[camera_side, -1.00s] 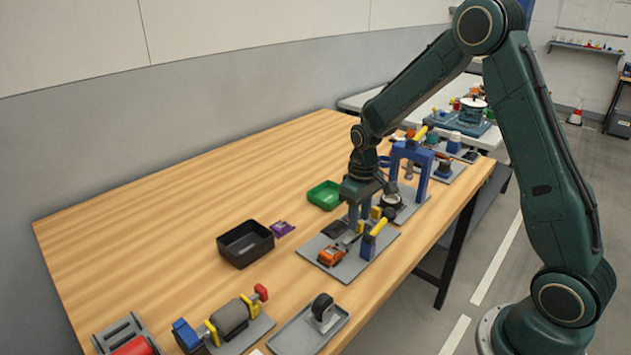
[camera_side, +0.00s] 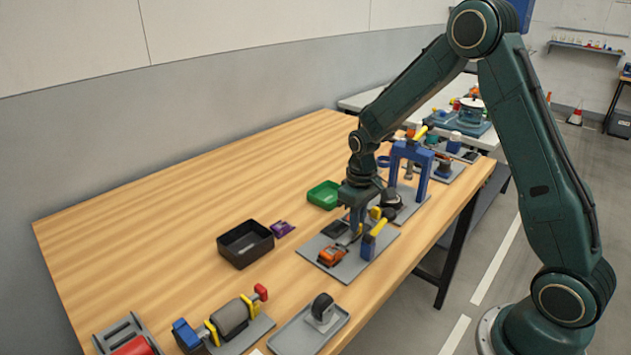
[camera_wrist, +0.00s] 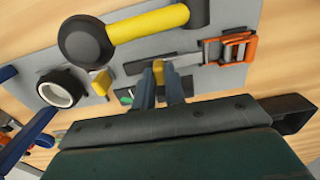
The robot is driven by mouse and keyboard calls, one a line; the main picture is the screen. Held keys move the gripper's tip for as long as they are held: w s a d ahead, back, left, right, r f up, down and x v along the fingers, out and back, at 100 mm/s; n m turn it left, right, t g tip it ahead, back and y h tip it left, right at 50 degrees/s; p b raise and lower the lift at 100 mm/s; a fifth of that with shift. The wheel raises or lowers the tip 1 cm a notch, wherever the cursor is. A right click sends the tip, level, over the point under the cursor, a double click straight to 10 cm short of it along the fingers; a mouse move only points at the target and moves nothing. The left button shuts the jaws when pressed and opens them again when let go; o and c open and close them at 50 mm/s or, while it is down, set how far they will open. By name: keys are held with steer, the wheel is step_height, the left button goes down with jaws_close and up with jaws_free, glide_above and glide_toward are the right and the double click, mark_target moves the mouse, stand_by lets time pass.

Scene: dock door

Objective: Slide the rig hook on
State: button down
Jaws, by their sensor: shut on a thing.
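My gripper (camera_wrist: 160,88) points down over a grey plate (camera_side: 345,272). Its two blue fingers are shut on a small yellow piece (camera_wrist: 158,70), which sits at a thin grey bar (camera_wrist: 185,60) in the wrist view. The bar runs into an orange frame-shaped part (camera_wrist: 238,48) that rests on the plate; it also shows in the side view (camera_side: 332,255). Which part is the rig hook I cannot tell for certain. In the side view the fingers hide the yellow piece. A blue block (camera_side: 367,247) with a yellow-handled, black-headed lever (camera_wrist: 145,24) stands close by.
A blue arch (camera_side: 412,152) stands behind the gripper, with a white-faced round part (camera_wrist: 60,90) near it. The table's far left is clear.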

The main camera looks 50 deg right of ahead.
mark_target(351, 237)
steer(key=shift+a, duration=1.15)
steer(key=c, duration=1.4)
jaws_free()
steer(key=shift+c, duration=0.2)
steer(key=shift+r, duration=0.1)
step_height(351, 237, up, 14)
